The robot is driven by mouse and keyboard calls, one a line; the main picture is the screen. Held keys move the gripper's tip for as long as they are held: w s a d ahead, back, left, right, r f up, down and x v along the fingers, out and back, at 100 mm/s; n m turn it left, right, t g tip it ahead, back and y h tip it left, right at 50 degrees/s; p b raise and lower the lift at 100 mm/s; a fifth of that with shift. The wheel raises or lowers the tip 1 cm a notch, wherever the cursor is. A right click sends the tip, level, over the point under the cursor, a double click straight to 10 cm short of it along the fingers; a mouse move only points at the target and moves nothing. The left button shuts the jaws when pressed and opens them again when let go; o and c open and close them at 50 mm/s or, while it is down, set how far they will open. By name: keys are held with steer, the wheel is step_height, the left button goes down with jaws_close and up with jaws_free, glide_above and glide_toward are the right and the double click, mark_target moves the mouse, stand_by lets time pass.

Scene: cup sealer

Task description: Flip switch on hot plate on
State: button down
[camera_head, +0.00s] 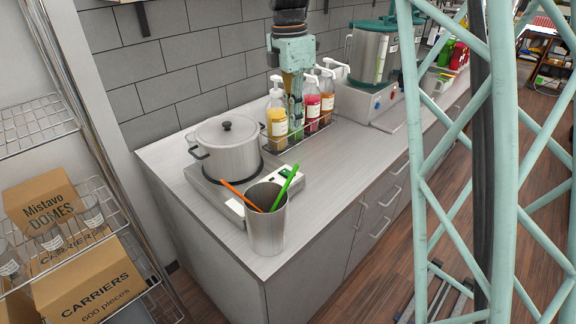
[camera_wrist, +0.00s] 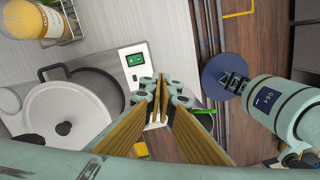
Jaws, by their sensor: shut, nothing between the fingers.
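The hot plate (camera_head: 212,188) is a flat silver unit on the counter with a lidded steel pot (camera_head: 227,148) on it. Its green switch (camera_head: 285,172) sits on the control panel along its right edge, partly behind the utensils. In the wrist view the green switch (camera_wrist: 136,59) shows on the light panel, close to the pot (camera_wrist: 70,115). My gripper (camera_head: 296,132) points down behind and right of the pot, near the bottle rack. In the wrist view my gripper (camera_wrist: 160,84) is shut and empty, its tips appearing right of and below the switch. I see no contact with it.
A steel cup (camera_head: 266,228) with orange and green utensils stands right in front of the panel. Pump bottles, including a yellow one (camera_head: 277,120) and a red one (camera_head: 312,105), stand in a rack around my gripper. The counter (camera_head: 335,165) right of the hot plate is clear.

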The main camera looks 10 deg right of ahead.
mark_target(288, 173)
steer(key=w+a+f+n+g+p, duration=0.1)
steer(key=w+f+n, duration=0.3)
steer(key=w+f, duration=0.3)
steer(key=shift+w+a, duration=0.15)
steer(key=shift+a, duration=0.05)
steer(key=shift+f, duration=0.1)
stand_by(0.4)
steer(key=shift+s+d+f, duration=0.2)
steer(key=shift+s+f, duration=0.1)
steer(key=shift+f, duration=2)
steer(key=shift+s+d+f, duration=0.15)
steer(key=shift+s+f, duration=0.1)
steer(key=shift+f, duration=2.1)
steer(key=shift+s+d+f, duration=0.2)
steer(key=shift+s+f, duration=0.1)
steer(key=shift+f, duration=2)
steer(key=shift+a, duration=0.1)
